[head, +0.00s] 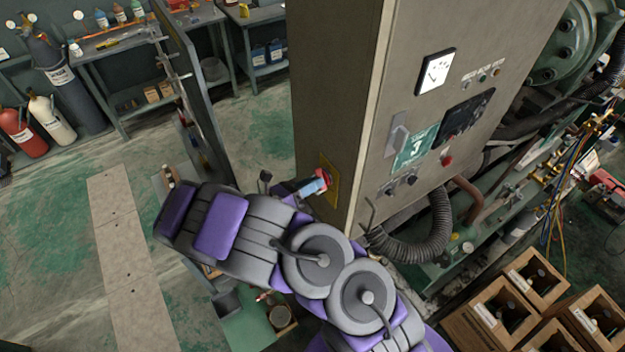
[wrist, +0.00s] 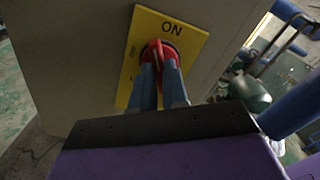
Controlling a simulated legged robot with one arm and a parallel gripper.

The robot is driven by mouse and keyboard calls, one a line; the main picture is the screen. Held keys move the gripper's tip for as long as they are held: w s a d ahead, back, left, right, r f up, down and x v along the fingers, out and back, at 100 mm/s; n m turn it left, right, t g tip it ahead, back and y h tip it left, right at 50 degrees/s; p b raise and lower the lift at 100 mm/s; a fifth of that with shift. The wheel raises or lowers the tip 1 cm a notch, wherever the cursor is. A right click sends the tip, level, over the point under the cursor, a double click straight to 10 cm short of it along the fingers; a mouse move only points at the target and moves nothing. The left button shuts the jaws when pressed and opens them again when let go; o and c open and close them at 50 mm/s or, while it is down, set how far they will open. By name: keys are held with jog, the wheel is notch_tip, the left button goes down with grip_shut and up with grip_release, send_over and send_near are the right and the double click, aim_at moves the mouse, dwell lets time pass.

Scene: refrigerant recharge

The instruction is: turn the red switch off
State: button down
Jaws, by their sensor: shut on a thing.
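The red switch (wrist: 158,50) is a rotary knob on a yellow plate (wrist: 188,39) fixed to the side of the grey cabinet. The plate reads "ON" at its top in the wrist view; the lettering lower down is partly hidden. My gripper (wrist: 160,66) has its blue fingers shut on the red switch's handle. The handle appears to point toward the "ON" mark, though the fingers cover part of it. In the head view the red switch (head: 322,177) and the yellow plate (head: 333,187) show at the cabinet's left face, with my gripper (head: 316,184) touching the switch.
The tall cabinet (head: 335,90) has a gauge (head: 435,71) and a red button (head: 447,160) on its front. A corrugated hose (head: 415,245) bends below it. Gas cylinders (head: 50,115) and benches stand at the left. Open floor lies left of the cabinet.

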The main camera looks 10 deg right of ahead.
jog(key=shift+a+r+n+p, duration=0.1)
jog(key=shift+n+p, duration=0.4)
jog(key=shift+p, duration=0.25)
jog(key=shift+n, duration=3.3)
